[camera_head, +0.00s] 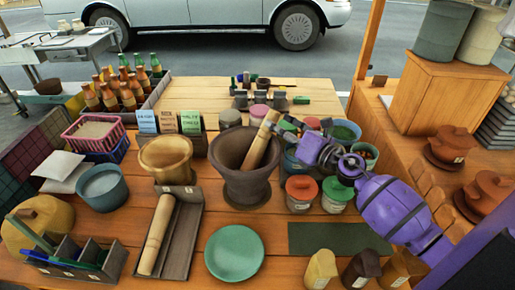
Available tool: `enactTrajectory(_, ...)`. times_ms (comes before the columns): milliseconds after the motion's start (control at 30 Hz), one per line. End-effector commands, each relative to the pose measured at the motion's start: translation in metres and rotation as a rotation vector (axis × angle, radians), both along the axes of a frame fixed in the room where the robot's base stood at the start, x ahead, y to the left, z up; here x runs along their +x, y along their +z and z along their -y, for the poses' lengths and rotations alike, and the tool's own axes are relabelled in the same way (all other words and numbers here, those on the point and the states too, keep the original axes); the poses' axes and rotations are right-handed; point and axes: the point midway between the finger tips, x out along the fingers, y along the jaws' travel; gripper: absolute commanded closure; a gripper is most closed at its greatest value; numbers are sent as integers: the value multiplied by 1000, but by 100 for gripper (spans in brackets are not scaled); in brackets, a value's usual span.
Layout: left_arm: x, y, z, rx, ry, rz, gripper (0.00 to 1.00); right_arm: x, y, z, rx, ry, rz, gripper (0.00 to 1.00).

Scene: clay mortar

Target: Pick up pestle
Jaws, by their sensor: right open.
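A dark brown mortar (246,187) stands upright in the middle of the wooden table. A pale wooden pestle (259,145) leans in it, its upper end sticking out up and to the right. My purple right arm comes in from the right. Its right gripper (284,128) is open just right of the pestle's upper part, pointing left; I cannot tell whether it touches. The pestle's lower end is hidden inside the mortar. My left gripper is not in view.
A wooden roller (155,235) lies in a dark tray (183,240) at front left. A wooden bowl (166,160) stands left of the mortar, a green plate (234,253) in front. Lidded jars (300,194) crowd the space under my right arm. Bottles (128,90) stand at back left.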

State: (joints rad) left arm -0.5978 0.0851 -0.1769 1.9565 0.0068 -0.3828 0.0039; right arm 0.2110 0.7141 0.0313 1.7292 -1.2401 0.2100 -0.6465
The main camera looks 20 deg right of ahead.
Motion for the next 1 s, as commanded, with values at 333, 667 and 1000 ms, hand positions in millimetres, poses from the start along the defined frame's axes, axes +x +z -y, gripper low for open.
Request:
enactTrajectory(333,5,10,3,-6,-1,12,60,40,4,-14,0,0,1,47)
enactTrajectory(667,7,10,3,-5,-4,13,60,40,3,-14,0,0,1,61)
enactTrajectory(1000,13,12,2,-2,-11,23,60,40,3,-14,0,0,1,100)
